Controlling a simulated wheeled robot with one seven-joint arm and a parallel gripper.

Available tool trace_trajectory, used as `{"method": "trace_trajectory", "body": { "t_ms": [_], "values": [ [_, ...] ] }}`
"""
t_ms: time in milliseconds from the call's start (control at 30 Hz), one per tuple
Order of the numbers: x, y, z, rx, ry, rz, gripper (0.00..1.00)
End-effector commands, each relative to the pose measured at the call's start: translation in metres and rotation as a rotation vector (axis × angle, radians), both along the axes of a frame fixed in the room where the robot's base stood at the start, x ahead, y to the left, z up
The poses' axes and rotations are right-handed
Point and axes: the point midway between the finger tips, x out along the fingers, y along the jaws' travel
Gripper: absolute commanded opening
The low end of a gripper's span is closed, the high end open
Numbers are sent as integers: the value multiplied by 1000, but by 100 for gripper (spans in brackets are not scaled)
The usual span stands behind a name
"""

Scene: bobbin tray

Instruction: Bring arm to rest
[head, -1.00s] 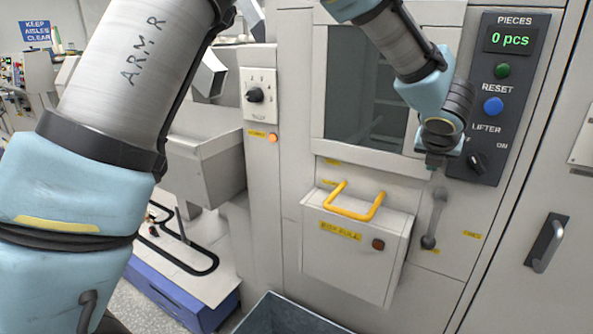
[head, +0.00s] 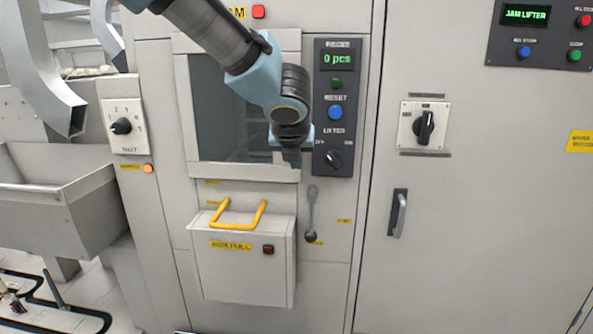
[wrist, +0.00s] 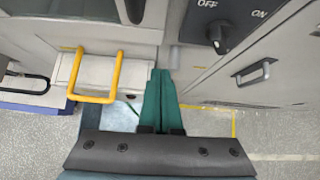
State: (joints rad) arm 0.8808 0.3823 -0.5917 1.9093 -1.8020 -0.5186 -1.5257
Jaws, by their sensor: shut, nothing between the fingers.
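My arm comes in from the top of the head view and ends in front of the machine panel. My gripper (head: 291,158) hangs just left of the lifter knob, pointing down, with its tip small and partly hidden by the wrist. In the wrist view the green fingers (wrist: 163,98) are together and empty. A grey box with a yellow handle (head: 238,214) sits on the machine front, below and left of my gripper. The yellow handle also shows in the wrist view (wrist: 97,97), left of the fingers.
The panel (head: 337,108) reads "0 pcs", with a blue reset button (head: 335,112) and a lifter knob (head: 333,157). A small lever (head: 311,215) is below. A door handle (head: 398,213) and rotary switch (head: 424,127) are to the right. A metal chute (head: 75,205) stands left.

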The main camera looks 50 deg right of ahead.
Motion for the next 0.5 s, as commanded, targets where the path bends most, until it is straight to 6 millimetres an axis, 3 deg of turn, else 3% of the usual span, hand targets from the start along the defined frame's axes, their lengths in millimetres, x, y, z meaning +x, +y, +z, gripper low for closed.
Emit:
{"method": "trace_trajectory", "body": {
  "t_ms": [200,500],
  "values": [
    [-11,17,21,0,-1,1,0],
    [-14,21,25,0,-1,1,0]
  ]
}}
